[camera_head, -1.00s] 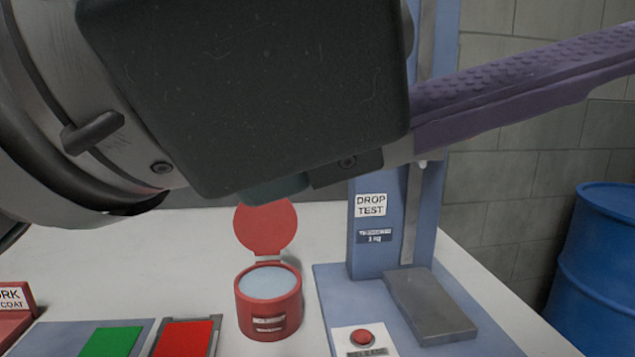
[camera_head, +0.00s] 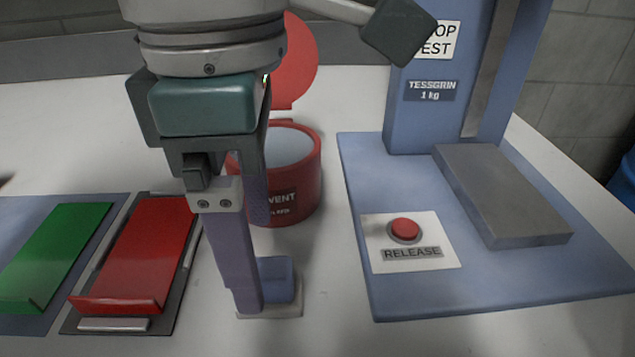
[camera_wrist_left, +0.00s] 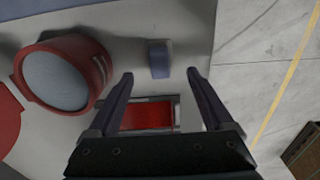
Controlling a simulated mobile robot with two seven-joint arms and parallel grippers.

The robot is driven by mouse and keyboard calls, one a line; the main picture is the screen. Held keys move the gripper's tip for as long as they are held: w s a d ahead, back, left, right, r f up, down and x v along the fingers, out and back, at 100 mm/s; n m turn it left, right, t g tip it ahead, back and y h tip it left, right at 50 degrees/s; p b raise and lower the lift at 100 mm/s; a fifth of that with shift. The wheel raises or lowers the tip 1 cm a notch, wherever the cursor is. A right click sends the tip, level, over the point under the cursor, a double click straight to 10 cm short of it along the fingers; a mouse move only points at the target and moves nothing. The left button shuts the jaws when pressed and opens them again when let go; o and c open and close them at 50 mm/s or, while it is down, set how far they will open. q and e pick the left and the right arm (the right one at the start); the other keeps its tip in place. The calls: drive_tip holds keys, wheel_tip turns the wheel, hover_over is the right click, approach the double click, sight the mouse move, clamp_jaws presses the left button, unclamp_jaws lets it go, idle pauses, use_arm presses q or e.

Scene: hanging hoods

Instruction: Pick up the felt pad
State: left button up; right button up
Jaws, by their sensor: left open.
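The felt pad (camera_head: 278,278) appears to be the small blue block on a pale base, standing on the white table in the head view. The block also shows in the left wrist view (camera_wrist_left: 159,58), centred between the two finger lines and just past the tips. My left gripper (camera_head: 254,275) points down at it with purple fingers. The near finger hides part of the block and base in the head view. In the left wrist view the jaws (camera_wrist_left: 160,75) are open and empty. My right gripper is not in view.
A red solvent can (camera_head: 300,180) with a raised lid stands close behind the gripper. Right is the blue drop-test stand (camera_head: 360,295) with a red release button (camera_head: 404,229) and a grey slab (camera_head: 500,195). Left are red (camera_head: 140,250) and green (camera_head: 55,250) panels.

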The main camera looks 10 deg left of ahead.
sight(266, 268)
use_arm(q)
drive_tip(key=f, duration=0.5)
drive_tip(key=shift+d+f, duration=0.15)
drive_tip(key=shift+d, duration=0.1)
drive_tip(key=shift+w, duration=0.1)
drive_tip(key=shift+c, duration=0.2)
clamp_jaws()
